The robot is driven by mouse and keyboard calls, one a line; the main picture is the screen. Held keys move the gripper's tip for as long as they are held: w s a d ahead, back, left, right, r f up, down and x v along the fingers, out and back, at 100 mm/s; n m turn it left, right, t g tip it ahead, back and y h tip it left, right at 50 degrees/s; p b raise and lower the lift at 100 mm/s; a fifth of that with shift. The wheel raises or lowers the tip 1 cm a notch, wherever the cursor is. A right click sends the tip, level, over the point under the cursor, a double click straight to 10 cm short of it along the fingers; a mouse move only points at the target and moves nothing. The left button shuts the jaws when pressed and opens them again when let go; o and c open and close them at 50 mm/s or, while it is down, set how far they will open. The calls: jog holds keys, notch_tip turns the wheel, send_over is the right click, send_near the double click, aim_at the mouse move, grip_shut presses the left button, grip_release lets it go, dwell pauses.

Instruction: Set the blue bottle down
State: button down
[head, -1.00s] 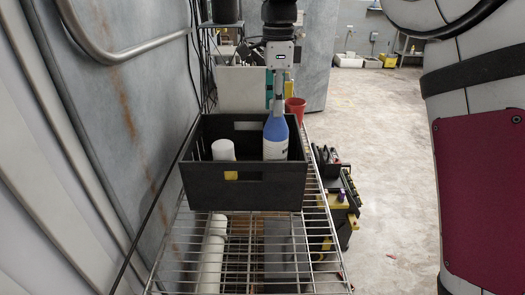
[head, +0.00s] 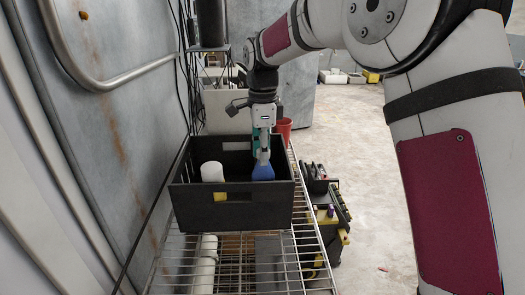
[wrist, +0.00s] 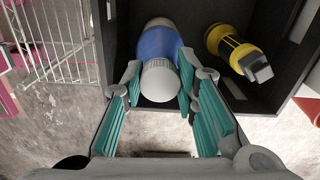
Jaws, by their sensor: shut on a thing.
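The blue bottle (head: 263,171) is upright in the black crate (head: 262,213) on the right side; its lower part is hidden behind the crate's front wall. My gripper (head: 262,151) comes down from above and is shut on the bottle's neck. In the wrist view, the teal finger pads of my gripper (wrist: 160,72) lie on both sides of the bottle's white cap, with the blue bottle (wrist: 157,42) beyond. I cannot tell whether the bottle's base touches the crate floor.
A white cylinder (head: 212,171) stands in the crate's left part. A yellow and black object (wrist: 232,48) lies in the crate beside the bottle. The crate stands on a wire shelf (head: 225,245). A red cup (head: 284,128) is behind it, and a grey wall (head: 100,120) is left.

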jog(key=c, duration=1.3)
grip_release()
jog(key=shift+f, duration=0.1)
notch_tip(320, 180, up, 11)
jog(key=b, duration=0.2)
jog(key=s+d+r+n+t, duration=0.1)
jog(key=s+d+r+n, duration=0.25)
jog(key=s+d, duration=0.2)
jog(key=s+d+f+n+t, duration=0.1)
jog(key=s+d+f+n, duration=0.2)
jog(key=s, duration=0.5)
jog(key=s+d+f+n+t, duration=0.1)
jog(key=s+d+f+n, duration=0.2)
jog(key=s+n, duration=0.3)
jog(key=s+d+f+n+t, duration=0.2)
jog(key=s+d+f+n, duration=0.1)
jog(key=s, duration=0.9)
jog(key=shift+s+d+f+n, duration=0.1)
jog(key=shift+s+d+n, duration=0.05)
jog(key=shift+d+n, duration=0.3)
jog(key=shift+s+d+f+n, duration=0.1)
jog(key=shift+d+n, duration=0.2)
jog(key=shift+d, duration=0.15)
